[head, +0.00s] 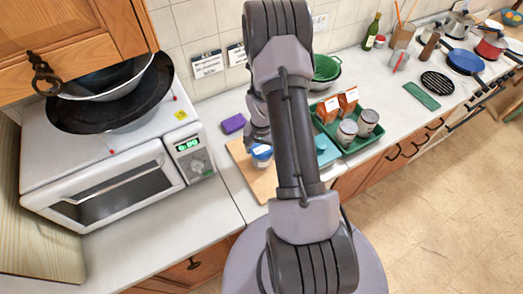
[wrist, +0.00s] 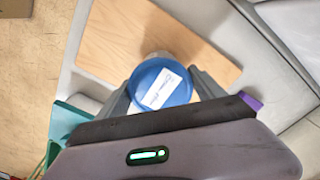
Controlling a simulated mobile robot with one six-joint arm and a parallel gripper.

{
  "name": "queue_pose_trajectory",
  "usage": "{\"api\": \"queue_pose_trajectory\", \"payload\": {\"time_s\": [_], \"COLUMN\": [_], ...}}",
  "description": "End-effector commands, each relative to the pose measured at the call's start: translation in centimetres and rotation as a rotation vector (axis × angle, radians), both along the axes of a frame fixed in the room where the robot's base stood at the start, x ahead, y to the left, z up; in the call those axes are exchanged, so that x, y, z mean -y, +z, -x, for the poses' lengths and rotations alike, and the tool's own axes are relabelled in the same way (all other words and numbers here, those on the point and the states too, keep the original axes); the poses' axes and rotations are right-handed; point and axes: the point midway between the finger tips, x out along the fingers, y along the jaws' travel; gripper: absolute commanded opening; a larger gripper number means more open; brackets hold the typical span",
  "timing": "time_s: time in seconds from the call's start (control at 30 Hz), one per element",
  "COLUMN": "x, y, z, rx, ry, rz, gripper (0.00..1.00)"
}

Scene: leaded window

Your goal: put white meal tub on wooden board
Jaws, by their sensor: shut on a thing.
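The white meal tub (head: 262,161) has a blue lid, and the lid (wrist: 167,92) shows a white label in the wrist view. My gripper (wrist: 163,84) is shut on the tub, with one finger on each side of it. The wooden board (head: 245,172) lies on the counter right of the microwave, and it also fills the middle of the wrist view (wrist: 130,40). The tub is at the board, over its surface. I cannot tell whether its base touches the wood. My arm hides part of the board in the head view.
A purple block (head: 233,123) lies behind the board. A green tray (head: 376,142) with tins and cartons stands to the right. A teal thing (head: 327,152) shows beside my arm. The white microwave (head: 120,170) with stacked pans stands to the left.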

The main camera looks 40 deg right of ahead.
Motion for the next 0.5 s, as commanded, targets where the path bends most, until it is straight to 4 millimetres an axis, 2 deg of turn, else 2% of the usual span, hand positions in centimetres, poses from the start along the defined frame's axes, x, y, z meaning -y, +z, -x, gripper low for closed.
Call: {"api": "queue_pose_trajectory", "payload": {"time_s": [0.07,0.1,0.17,0.2,0.4,0.5], "x": [0.0,0.0,0.0,0.0,0.0,0.0], "y": [-0.4,-0.3,-0.2,-0.2,-0.2,0.6], "z": [0.0,0.0,0.0,0.0,0.0,0.0], "rx": [0.000,0.000,0.000,0.000,0.000,0.001], "ry": [0.000,0.000,0.000,0.000,0.000,0.000], "rz": [0.000,0.000,0.000,0.000,0.000,0.000], "gripper": [0.14,0.84,0.96,1.00,1.00,1.00]}}
